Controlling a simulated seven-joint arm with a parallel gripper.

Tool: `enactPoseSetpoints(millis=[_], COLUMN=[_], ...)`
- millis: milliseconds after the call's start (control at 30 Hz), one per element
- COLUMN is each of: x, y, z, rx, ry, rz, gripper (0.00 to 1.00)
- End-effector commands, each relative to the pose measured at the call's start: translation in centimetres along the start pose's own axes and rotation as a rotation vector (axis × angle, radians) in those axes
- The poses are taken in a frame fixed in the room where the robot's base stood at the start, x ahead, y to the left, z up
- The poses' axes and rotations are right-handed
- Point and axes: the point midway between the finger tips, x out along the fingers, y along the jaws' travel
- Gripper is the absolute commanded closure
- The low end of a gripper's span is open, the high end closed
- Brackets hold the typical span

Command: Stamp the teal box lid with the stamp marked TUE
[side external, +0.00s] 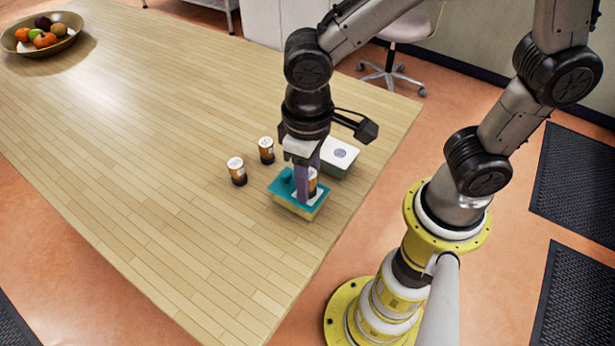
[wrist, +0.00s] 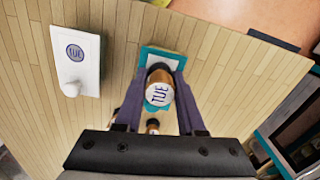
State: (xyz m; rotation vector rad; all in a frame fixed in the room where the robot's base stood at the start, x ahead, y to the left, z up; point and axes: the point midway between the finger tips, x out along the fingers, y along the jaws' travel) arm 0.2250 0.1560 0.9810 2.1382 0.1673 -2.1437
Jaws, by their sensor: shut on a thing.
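My gripper (side external: 306,190) is shut on a dark and orange-brown stamp (wrist: 158,92), whose white top reads TUE in the wrist view. The stamp (side external: 313,182) stands upright at the teal box lid (side external: 281,187), over its white patch. I cannot tell whether its underside touches the patch, which is partly hidden by the stamp and fingers. The teal lid also shows behind the stamp in the wrist view (wrist: 164,51), on a yellowish box (side external: 302,213). Two similar stamps stand on the table left of the box, one nearer (side external: 237,172) and one farther (side external: 266,151); their markings are unreadable.
A second box with a white-topped lid (side external: 339,154) stands close behind the teal one. In the wrist view its lid (wrist: 84,78) bears a round TUE print and a pale knob. A fruit bowl (side external: 72,41) is far left. The wooden table (side external: 150,120) is mostly clear.

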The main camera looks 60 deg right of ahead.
Motion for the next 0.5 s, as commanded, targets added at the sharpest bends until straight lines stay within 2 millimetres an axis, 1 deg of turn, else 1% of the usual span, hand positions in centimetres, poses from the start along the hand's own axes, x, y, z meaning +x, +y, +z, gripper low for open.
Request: enactPoseSetpoints(millis=[500], x=[-3.8], y=[-0.1], z=[-0.1], rx=[0.0], ry=[0.005], rz=[-0.002], gripper=[1.0])
